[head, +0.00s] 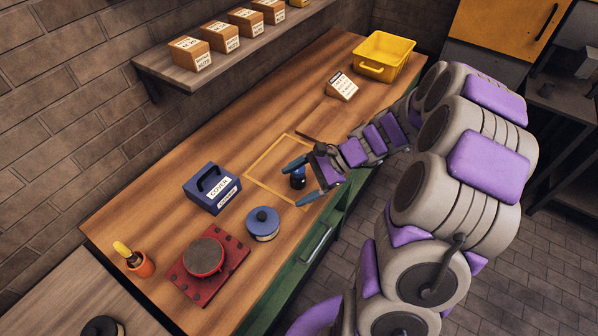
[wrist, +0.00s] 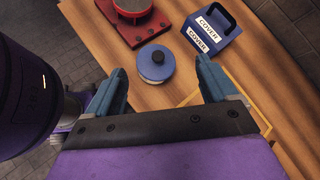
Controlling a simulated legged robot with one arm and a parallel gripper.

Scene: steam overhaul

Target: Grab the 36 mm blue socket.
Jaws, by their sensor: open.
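A small dark blue, cylinder-like piece (head: 298,180) shows at my gripper, at the front of the yellow outlined square on the bench. It looks like the blue socket, but no size marking is readable. My gripper (head: 295,184) is open, with its two blue fingers spread on either side of this piece in the head view. I cannot tell whether they touch it.
A blue lidded pot (head: 262,223), a blue COVER box (head: 212,188), a red plate with a round top (head: 205,258) and an orange cup (head: 140,265) stand left of my gripper. A label block (head: 342,86) and yellow bin (head: 384,56) are farther back. A shelf with boxes hangs above.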

